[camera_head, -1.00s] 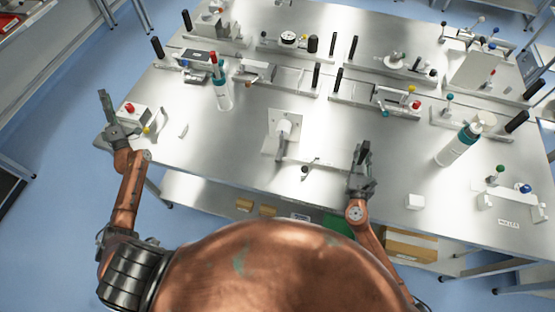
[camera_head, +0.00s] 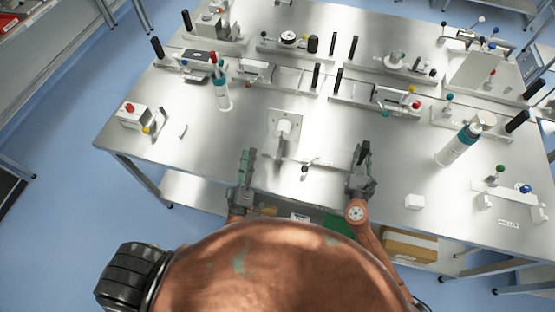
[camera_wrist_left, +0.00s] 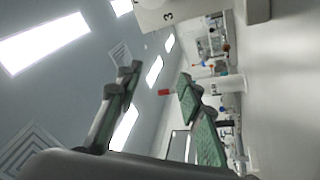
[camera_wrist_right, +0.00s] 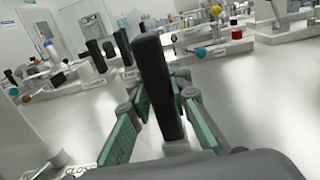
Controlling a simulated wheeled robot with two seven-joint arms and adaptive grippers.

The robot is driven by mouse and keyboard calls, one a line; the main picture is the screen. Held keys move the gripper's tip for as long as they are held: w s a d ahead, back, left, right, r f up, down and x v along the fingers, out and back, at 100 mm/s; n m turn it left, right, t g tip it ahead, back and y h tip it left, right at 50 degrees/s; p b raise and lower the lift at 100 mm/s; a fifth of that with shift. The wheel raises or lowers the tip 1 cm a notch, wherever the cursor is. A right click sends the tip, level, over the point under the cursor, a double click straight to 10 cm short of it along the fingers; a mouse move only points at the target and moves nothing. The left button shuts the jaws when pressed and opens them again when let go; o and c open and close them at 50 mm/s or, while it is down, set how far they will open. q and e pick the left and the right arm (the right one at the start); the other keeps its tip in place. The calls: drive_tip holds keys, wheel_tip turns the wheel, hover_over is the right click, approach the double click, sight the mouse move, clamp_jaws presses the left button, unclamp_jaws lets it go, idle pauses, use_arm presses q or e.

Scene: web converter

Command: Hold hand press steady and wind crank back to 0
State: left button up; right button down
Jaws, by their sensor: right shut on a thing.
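The hand press (camera_head: 284,130) is a white body on a pale plate near the table's front edge, with a thin bar extending right from its front. A dark upright handle (camera_head: 366,147) stands at the bar's right end. My right gripper (camera_head: 361,160) is shut on this black handle, which also rises between its green pads in the right wrist view (camera_wrist_right: 158,85). My left gripper (camera_head: 244,162) is open and empty, left of the press and apart from it. The left wrist view shows its spread fingers (camera_wrist_left: 160,90) and a pale part marked "3" (camera_wrist_left: 180,14).
A box with a red button (camera_head: 133,115) sits at the left edge. Several fixtures fill the back.

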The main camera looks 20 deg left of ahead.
sight(278, 161)
use_arm(q)
drive_tip(key=s+d+f+g, duration=0.3)
drive_tip(key=s+d+f, duration=0.35)
drive_tip(key=d, duration=0.35)
drive_tip(key=shift+m+h, duration=0.3)
drive_tip(key=shift+h, duration=0.3)
drive_tip(key=w, duration=1.2)
drive_tip(key=shift+a+f, duration=0.35)
clamp_jaws()
drive_tip(key=shift+r, duration=0.1)
